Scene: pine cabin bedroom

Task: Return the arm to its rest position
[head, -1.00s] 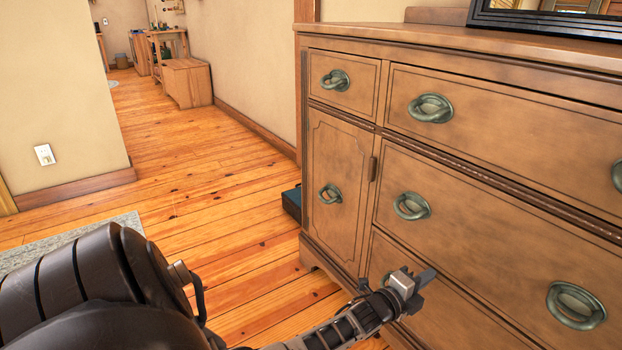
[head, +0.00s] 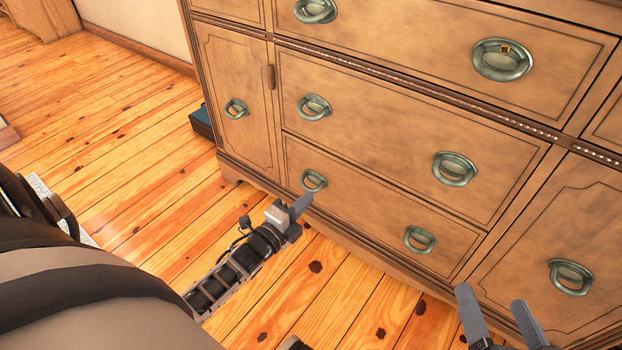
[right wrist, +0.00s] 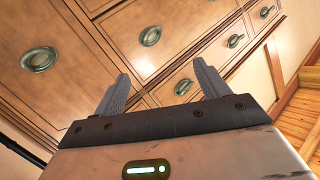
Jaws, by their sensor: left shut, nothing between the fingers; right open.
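My left gripper (head: 295,212) shows in the head view in front of the dresser's lower drawers, with its fingers together and nothing held. My right gripper (head: 497,310) is at the bottom right of the head view, its two grey fingers apart and empty. In the right wrist view the same open fingers (right wrist: 163,88) stand apart before the dresser front, with nothing between them. The wooden dresser (head: 400,150) has green metal ring handles, and its drawers and doors look closed.
A dark teal box (head: 201,122) sits on the floor beside the dresser's left side. The plank floor (head: 130,115) left of the dresser is mostly clear. A pale wooden piece of furniture (head: 45,15) stands at the far left.

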